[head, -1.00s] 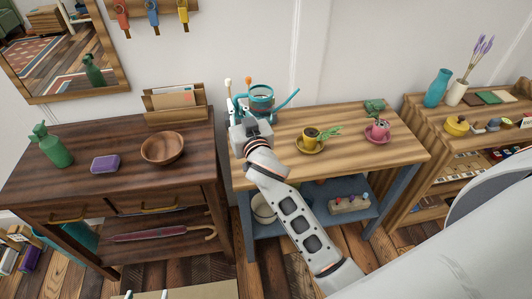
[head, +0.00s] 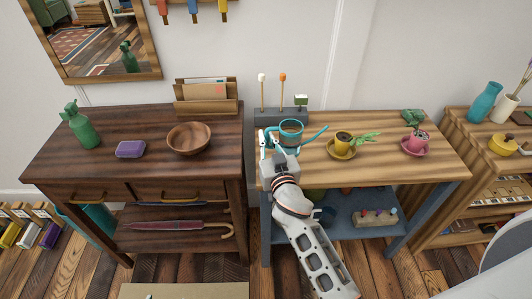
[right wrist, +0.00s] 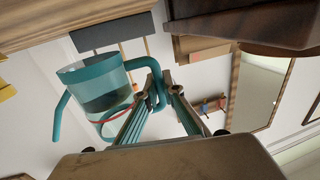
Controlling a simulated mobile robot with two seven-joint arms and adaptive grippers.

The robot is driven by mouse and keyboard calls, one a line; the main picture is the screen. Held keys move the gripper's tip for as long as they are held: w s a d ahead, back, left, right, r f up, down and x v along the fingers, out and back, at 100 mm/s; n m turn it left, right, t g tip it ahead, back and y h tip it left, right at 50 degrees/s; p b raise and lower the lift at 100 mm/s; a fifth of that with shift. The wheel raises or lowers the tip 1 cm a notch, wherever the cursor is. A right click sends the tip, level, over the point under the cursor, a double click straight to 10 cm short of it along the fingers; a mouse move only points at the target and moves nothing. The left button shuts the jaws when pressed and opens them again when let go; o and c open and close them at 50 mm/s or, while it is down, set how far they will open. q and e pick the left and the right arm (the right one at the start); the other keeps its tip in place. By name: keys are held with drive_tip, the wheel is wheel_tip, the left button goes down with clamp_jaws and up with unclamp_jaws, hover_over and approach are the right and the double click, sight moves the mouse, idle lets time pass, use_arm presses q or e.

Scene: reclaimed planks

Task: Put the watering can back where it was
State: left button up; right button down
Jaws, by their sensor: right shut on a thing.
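The teal watering can (head: 291,132) is at the back left of the light wooden bench (head: 365,160), its thin spout pointing right. My right gripper (head: 277,146) is shut on its handle, on the can's near left side. In the right wrist view the can (right wrist: 103,90) shows from close by, and the fingers (right wrist: 158,92) close around the curved teal handle. That view is upside down, and a gap shows between the can and the bench edge. I cannot tell how high the can is above the bench. My left gripper is in neither view.
A grey block (head: 266,117) with tagged sticks stands behind the can. A yellow potted plant (head: 343,140) and a pink potted plant (head: 416,140) are to the right on saucers. A dark wooden table (head: 110,165) with a bowl (head: 188,138) stands left.

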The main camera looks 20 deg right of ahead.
drive_tip(key=shift+f, duration=0.55)
wheel_tip(320, 180, down, 3)
drive_tip(key=shift+r+b, duration=0.1)
drive_tip(key=shift+b, duration=0.95)
drive_tip(key=shift+f, duration=0.35)
drive_tip(key=shift+f+b, duration=0.15)
drive_tip(key=shift+b, duration=0.2)
drive_tip(key=shift+r, duration=0.2)
drive_tip(key=shift+f, duration=0.25)
drive_tip(key=c, duration=2.3)
unclamp_jaws()
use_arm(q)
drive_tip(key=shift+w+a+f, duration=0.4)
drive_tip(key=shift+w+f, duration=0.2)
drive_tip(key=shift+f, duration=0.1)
use_arm(e)
drive_tip(key=shift+o, duration=0.6)
